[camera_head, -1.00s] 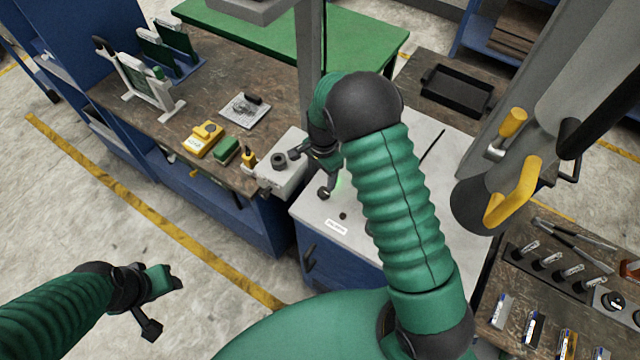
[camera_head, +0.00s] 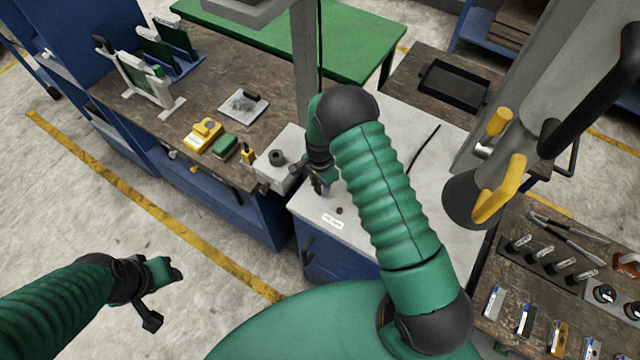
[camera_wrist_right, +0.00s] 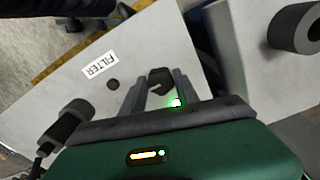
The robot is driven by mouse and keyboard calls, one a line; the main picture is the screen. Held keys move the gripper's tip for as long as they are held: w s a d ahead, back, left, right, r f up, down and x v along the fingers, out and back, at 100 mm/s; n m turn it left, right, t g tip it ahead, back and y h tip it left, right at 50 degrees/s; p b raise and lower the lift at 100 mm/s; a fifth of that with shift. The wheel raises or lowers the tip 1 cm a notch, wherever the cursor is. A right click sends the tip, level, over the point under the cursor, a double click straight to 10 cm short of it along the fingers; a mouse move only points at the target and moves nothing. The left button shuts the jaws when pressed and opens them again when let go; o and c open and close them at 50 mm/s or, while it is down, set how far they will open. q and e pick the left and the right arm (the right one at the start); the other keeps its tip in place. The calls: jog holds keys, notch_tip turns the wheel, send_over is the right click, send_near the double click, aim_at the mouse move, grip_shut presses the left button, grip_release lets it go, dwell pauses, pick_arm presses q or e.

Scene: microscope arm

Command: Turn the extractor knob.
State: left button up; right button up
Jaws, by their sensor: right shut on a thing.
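The dark knob (camera_wrist_right: 160,80) stands on the pale top of a blue cabinet (camera_head: 349,237). In the right wrist view it sits between the two grey fingers of my right gripper (camera_wrist_right: 159,88), which is shut on it. A small green light (camera_wrist_right: 177,102) glows beside one finger. In the head view my right gripper (camera_head: 320,185) is over the cabinet top and mostly hides the knob. A white label reading FILTER (camera_wrist_right: 99,65) lies near a small dark round spot (camera_wrist_right: 113,84). My left gripper (camera_head: 165,272) hangs over the floor at lower left, its fingers too small to judge.
A grey box with a dark round part (camera_head: 277,157) stands just left of my right gripper. Yellow (camera_head: 204,138) and green (camera_head: 225,146) items lie on the left bench. Yellow handles (camera_head: 502,190) hang at right. A tool table (camera_head: 560,230) is at lower right.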

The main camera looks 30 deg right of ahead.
jog(key=shift+d, duration=0.25)
grip_shut()
jog(key=shift+w, duration=0.1)
jog(key=shift+f, duration=0.1)
jog(key=shift+n+b, duration=1.25)
jog(key=shift+n, duration=0.25)
jog(key=n+b, duration=0.2)
jog(key=n, duration=0.3)
jog(key=shift+b, duration=0.4)
jog(key=n+b, duration=0.1)
jog(key=n, duration=0.4)
jog(key=shift+w+b, duration=0.1)
jog(key=shift+b, duration=0.2)
jog(key=n, duration=0.4)
jog(key=shift+r+n+b, duration=0.2)
jog(key=shift+n+b, duration=0.2)
